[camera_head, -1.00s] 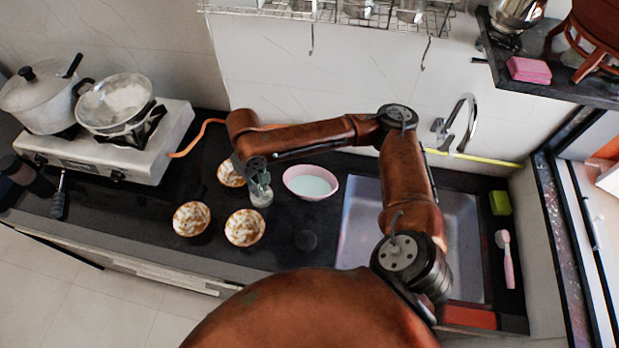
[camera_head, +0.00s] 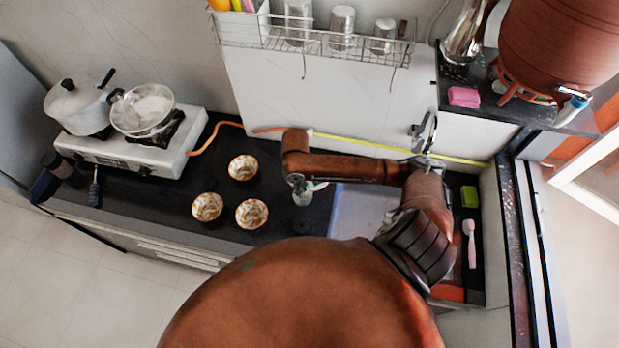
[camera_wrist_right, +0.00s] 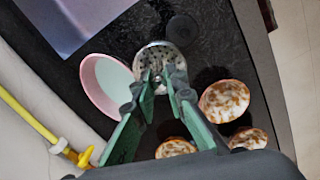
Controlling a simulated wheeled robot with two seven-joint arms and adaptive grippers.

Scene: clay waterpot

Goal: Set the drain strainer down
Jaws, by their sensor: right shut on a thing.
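The drain strainer (camera_wrist_right: 161,58) is a round, perforated metal disc, seen between my right fingertips in the right wrist view. My right gripper (camera_wrist_right: 160,84) is shut on it. In the head view my right gripper (camera_head: 300,184) points down over the dark counter, with the strainer (camera_head: 303,197) small and pale at its tips. Whether the strainer touches the counter cannot be told. My left gripper is not in view.
A pink-rimmed bowl (camera_wrist_right: 86,85) is close beside the strainer, mostly hidden by my arm in the head view. Several patterned bowls (camera_head: 251,214) stand left. A dark round disc (camera_wrist_right: 182,30) lies nearby. The sink (camera_head: 358,207) is right.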

